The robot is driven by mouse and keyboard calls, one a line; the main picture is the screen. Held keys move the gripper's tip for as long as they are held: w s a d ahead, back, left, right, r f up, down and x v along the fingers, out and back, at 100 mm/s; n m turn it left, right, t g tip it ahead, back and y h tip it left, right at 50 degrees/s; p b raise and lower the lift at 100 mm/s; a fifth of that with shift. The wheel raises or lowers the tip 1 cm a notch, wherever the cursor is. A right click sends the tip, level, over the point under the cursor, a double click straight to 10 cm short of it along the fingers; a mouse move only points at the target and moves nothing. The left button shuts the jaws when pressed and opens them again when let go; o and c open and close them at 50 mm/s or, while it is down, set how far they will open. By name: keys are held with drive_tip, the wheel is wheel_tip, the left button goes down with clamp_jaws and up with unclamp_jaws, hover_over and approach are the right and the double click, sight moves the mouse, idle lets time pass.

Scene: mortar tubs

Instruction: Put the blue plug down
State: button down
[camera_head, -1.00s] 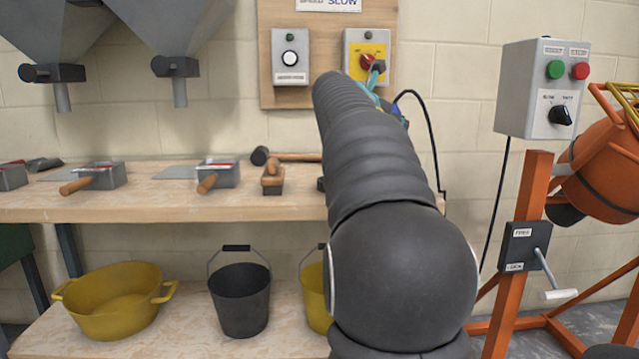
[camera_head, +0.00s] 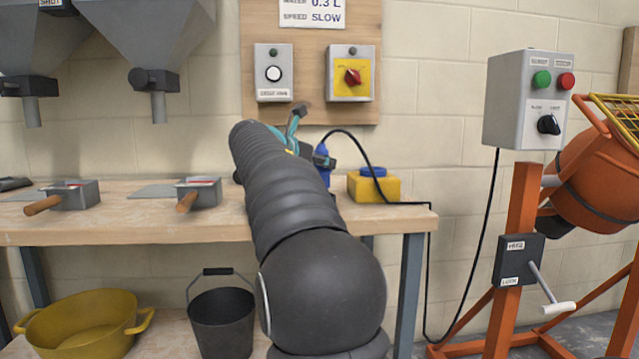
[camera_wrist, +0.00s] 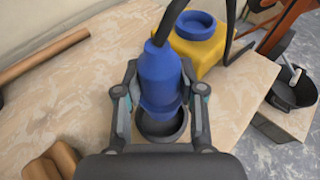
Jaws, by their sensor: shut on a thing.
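The blue plug (camera_wrist: 160,78) is held between the two fingers of my gripper (camera_wrist: 160,95) in the wrist view, with a black cable running from its far end. A dark round cup (camera_wrist: 163,128) shows just beyond the plug's near end; I cannot tell whether the plug touches it or is inside it. In the head view, the blue plug (camera_head: 322,165) is beside my gripper (camera_head: 310,153) over the right part of the bench (camera_head: 400,222). My arm hides much of the gripper there.
A yellow box with a blue cap (camera_head: 373,187) stands on the bench right of the plug. The cable (camera_head: 400,203) loops over it and off the bench edge.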

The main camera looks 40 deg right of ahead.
drive_tip(key=shift+f+b, duration=0.9)
drive_tip(key=shift+f, duration=1.1)
drive_tip(key=shift+f, duration=0.15)
drive_tip(key=c, duration=0.7)
unclamp_jaws()
drive_tip(key=shift+a+r, duration=0.25)
drive_tip(key=shift+a, duration=0.05)
drive_tip(key=p+v, duration=0.1)
drive_tip(key=v, duration=1)
drive_tip(key=shift+a, duration=0.25)
drive_tip(key=shift+s, duration=0.15)
